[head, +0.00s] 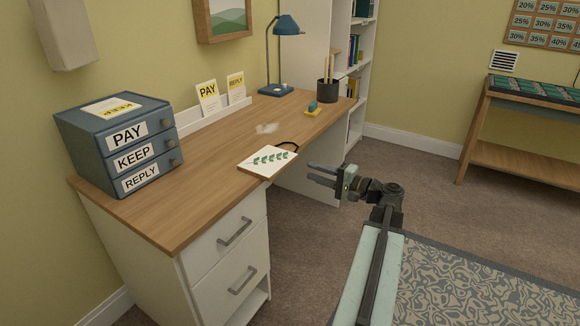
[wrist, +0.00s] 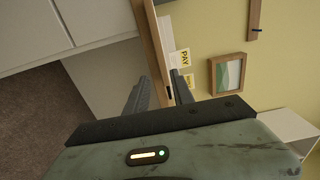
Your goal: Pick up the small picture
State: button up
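A small white picture with a row of green leaves (head: 268,160) lies flat at the front edge of the desk (head: 190,190), partly over the edge. A framed landscape picture (head: 224,18) hangs on the wall; it also shows in the wrist view (wrist: 227,74). My gripper (head: 312,173) is in front of the desk, right of the leaf picture and apart from it. In the wrist view its two fingers (wrist: 160,82) are spread with nothing held between them. I cannot make out the leaf picture in the wrist view.
A blue drawer box (head: 120,140) stands on the desk's left. A white rack (head: 215,120) with PAY and REPLY cards is along the wall. A blue lamp (head: 285,40), a pencil cup (head: 327,90) and a black loop (head: 288,147) are on the desk.

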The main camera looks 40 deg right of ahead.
aim_at(293, 158)
jog(key=x, duration=0.8)
jog(key=shift+w, duration=0.3)
grip_shut()
notch_tip(293, 158, up, 3)
jog(key=p, duration=0.3)
jog(key=shift+f+b, duration=0.3)
jog(key=s+d+r+p, duration=0.1)
jog(key=s+r+p, duration=0.1)
jog(key=s, duration=0.4)
jog(key=s+d+r+p, duration=0.2)
jog(key=s+r+p, duration=0.1)
jog(key=s, duration=0.4)
jog(key=shift+s, duration=0.35)
jog(key=shift+d, duration=0.15)
